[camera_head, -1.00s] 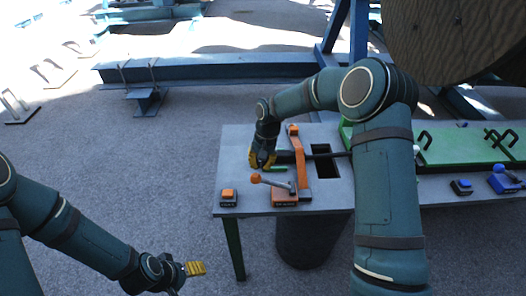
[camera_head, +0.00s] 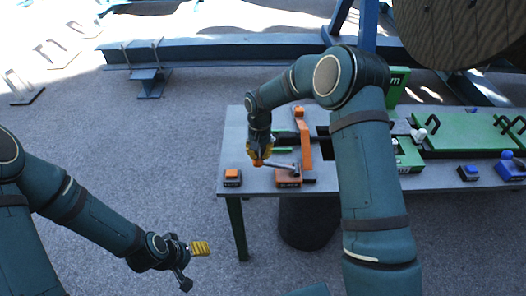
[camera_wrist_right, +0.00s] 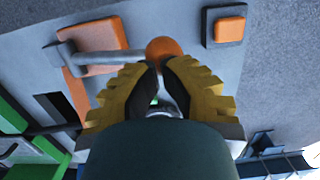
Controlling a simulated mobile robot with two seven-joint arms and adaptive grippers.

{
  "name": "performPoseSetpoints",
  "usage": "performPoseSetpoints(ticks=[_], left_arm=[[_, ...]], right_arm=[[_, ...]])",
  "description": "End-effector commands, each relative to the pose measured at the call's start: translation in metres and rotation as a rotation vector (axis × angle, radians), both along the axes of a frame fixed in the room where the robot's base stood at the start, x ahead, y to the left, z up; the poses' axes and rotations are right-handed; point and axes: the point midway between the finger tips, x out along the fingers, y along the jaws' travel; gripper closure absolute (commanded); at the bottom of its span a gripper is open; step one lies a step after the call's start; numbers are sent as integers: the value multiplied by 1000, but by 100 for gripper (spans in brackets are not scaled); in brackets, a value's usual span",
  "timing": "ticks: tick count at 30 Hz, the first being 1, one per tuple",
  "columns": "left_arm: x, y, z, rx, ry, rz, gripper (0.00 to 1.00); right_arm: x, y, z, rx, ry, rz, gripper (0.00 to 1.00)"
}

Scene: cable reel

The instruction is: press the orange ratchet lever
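The ratchet lever is a grey rod (camera_head: 278,166) with an orange ball knob (camera_head: 257,163), rising at a slant from an orange base (camera_head: 288,178) on the grey table. My right gripper (camera_head: 259,157) points down at the knob. In the right wrist view the knob (camera_wrist_right: 163,48) sits right at the fingertips (camera_wrist_right: 162,66), and the rod (camera_wrist_right: 110,57) runs left to its base (camera_wrist_right: 92,50). The fingers are drawn together, with only a narrow gap between them; whether they touch the knob is unclear. My left gripper (camera_head: 200,248) hangs low, away from the table.
An orange button (camera_head: 232,174) on a dark box stands left of the lever. Green fixtures (camera_head: 470,135) and blue controls (camera_head: 508,167) lie to the right. A large reel stands behind.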

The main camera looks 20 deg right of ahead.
Motion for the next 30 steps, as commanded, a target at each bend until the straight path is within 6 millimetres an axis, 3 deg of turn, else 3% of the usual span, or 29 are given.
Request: performPoseSetpoints(ticks=[6, 12, 24, 30], left_arm=[[-4, -1, -15, -2, 10, -7, 34], [-8, -1, -24, -4, 18, -14, 34], [-8, -1, -22, -4, 17, -13, 34], [-4, -1, -9, -2, 10, -7, 34]], right_arm=[[3, 11, -24, -150, 42, 3, 100], [4, 14, -38, -168, 47, -1, 100], [4, 14, -37, -166, 47, -1, 100], [4, 11, -15, -165, 45, -3, 100]])
